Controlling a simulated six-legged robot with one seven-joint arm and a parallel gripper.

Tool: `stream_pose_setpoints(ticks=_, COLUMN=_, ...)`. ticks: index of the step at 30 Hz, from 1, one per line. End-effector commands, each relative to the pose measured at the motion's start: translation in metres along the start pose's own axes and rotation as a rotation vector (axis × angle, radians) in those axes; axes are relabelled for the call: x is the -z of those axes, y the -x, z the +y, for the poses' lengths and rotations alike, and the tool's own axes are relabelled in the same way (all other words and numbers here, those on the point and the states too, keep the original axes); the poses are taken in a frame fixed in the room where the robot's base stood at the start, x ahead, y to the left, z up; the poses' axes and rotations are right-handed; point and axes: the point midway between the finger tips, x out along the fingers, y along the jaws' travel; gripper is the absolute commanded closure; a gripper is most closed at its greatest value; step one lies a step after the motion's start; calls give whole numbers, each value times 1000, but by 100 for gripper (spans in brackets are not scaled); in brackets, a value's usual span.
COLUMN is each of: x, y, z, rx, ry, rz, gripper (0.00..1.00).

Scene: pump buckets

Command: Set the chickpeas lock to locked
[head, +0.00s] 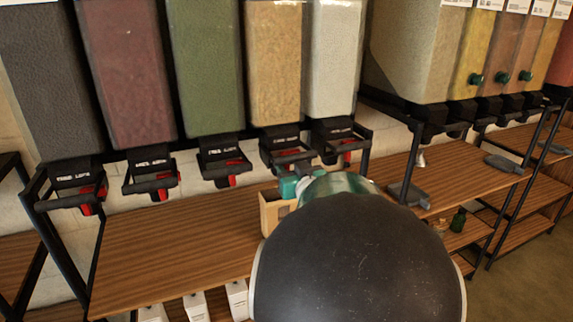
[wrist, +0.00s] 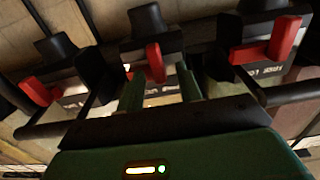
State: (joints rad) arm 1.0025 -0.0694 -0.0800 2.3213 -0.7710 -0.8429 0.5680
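Several clear bins hang in a row in the head view. The tan, grainy one (head: 274,65) looks like the chickpeas, though I see no name on it. Its black dispenser (head: 284,143) has a red lever (head: 290,154) and small white lettering. My gripper (head: 289,182), teal, is just below and in front of this dispenser. In the wrist view, my gripper (wrist: 160,82) has its two green fingers apart, one on each side of a middle red lever (wrist: 155,62). I cannot tell whether they touch it. The lever's exact lock position is unclear.
Neighbouring red levers (wrist: 38,91) and (wrist: 268,48) sit close on both sides in the wrist view, with black dispenser frames between. A wooden shelf (head: 170,240) lies below the bins. A tan box (head: 273,212) stands on it beside my arm.

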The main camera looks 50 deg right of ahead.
Motion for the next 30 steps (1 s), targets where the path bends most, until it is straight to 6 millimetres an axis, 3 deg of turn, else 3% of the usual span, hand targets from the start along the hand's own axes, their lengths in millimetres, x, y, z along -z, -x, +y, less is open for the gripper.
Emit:
stream_pose_setpoints(ticks=12, x=0, y=4, z=2, rx=-1, ry=1, rz=1, gripper=65)
stream_pose_setpoints(ticks=18, x=0, y=3, z=1, rx=-1, ry=1, rz=0, gripper=100)
stream_pose_setpoints(ticks=25, x=0, y=2, z=3, rx=-1, ry=0, rz=0, gripper=100)
stream_pose_setpoints(ticks=30, x=0, y=1, z=20, rx=-2, ry=1, rz=0, gripper=100)
